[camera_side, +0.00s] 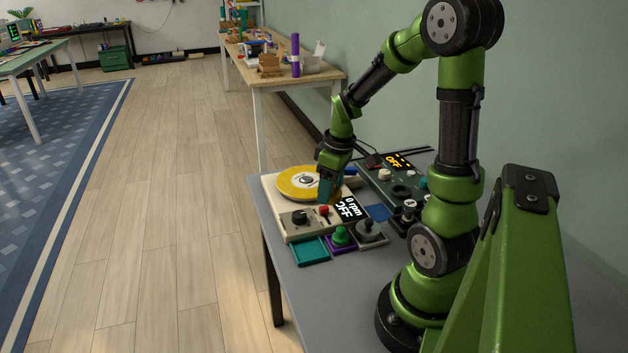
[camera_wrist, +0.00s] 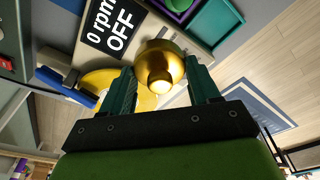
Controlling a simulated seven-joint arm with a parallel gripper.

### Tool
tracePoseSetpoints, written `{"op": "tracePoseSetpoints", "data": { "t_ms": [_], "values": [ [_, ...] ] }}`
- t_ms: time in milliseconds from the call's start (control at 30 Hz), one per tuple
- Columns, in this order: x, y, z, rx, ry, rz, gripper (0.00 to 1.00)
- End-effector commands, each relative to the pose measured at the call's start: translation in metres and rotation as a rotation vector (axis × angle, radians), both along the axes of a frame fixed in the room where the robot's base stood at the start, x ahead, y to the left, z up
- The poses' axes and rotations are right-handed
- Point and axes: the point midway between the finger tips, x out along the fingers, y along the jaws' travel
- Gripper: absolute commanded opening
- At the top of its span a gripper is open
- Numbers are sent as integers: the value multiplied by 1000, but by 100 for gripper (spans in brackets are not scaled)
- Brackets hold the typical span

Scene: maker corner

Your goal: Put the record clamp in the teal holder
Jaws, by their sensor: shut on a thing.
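My gripper (camera_side: 328,192) is above the near right part of the turntable. In the wrist view my gripper (camera_wrist: 160,90) is shut on the brass-coloured record clamp (camera_wrist: 161,62), a round piece with a narrower end, held between the two fingers. In the side view I cannot make the clamp out behind the fingers. The teal holder (camera_side: 310,251), a shallow square tray, looks empty and lies at the turntable's near edge. It also shows in the wrist view (camera_wrist: 215,27), at the top right, apart from the clamp.
The turntable (camera_side: 283,226) carries a yellow record (camera_side: 295,184), knobs and a display (camera_side: 349,208) reading 0 rpm OFF. A purple holder (camera_side: 341,238) with a green piece and a grey holder (camera_side: 371,236) with a dark piece sit beside the teal one. A dark control box (camera_side: 388,182) stands behind.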

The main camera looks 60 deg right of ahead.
Motion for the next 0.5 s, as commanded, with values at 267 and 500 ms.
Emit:
{"op": "tracePoseSetpoints", "data": {
  "t_ms": [267, 500],
  "values": [
    [12, 52, -12, 1, 1, 615, 22],
    [13, 85, -17, 1, 0, 1204, 22]
  ]
}}
